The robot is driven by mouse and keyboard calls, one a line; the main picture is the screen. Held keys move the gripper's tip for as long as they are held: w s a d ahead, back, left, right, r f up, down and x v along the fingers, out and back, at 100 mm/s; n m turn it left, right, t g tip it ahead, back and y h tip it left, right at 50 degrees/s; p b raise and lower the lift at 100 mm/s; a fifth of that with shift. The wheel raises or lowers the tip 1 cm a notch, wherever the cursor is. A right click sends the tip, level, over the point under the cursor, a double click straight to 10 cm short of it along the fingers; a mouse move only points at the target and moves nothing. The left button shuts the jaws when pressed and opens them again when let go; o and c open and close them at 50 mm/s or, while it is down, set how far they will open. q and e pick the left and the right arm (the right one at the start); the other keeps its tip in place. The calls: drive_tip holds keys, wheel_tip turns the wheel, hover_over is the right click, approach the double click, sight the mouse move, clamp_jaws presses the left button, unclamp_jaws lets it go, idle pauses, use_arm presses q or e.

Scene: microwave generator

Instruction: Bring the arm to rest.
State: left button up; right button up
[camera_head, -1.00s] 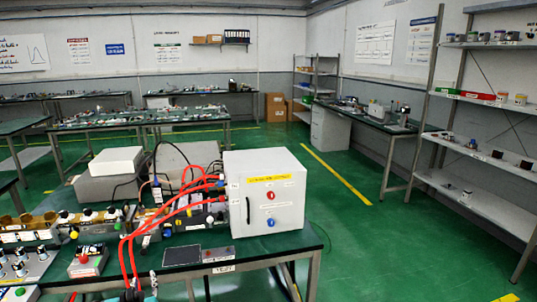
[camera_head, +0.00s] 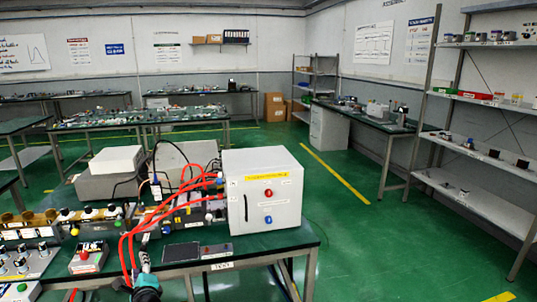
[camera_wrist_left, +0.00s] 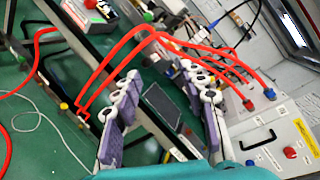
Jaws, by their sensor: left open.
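My left gripper (camera_head: 144,262) shows at the bottom of the head view, in front of the workbench (camera_head: 245,245). In the left wrist view my left gripper (camera_wrist_left: 160,78) has its two purple-padded fingers spread apart with nothing held between them. A dark flat panel (camera_wrist_left: 162,104) on the bench shows beyond the gap between the fingers. Red hoses (camera_wrist_left: 115,52) run across the view beyond the fingers; I cannot tell whether any touches them. My right gripper is in neither view.
A white cabinet (camera_head: 262,190) with red and blue knobs stands on the bench. Red hoses (camera_head: 130,232) loop down close to the left gripper. A small box with a red button (camera_head: 88,258) lies to the left. Green floor on the right is clear.

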use_arm(q)
drive_tip(key=s+d+r+n+g+h, duration=0.2)
drive_tip(key=s+d+r+n+g, duration=0.15)
drive_tip(key=s+d+n, duration=0.5)
drive_tip(key=s+d+f+n+g+h, duration=0.1)
drive_tip(key=s+d+n, duration=0.4)
drive_tip(key=s, duration=0.6)
drive_tip(key=s+d+f+n+g+h, duration=0.2)
drive_tip(key=s+d+f+n+h, duration=0.2)
drive_tip(key=s+d, duration=0.5)
drive_tip(key=shift+s+d+f+n+h, duration=0.25)
drive_tip(key=shift+s+n+h, duration=0.4)
drive_tip(key=shift+s, duration=0.4)
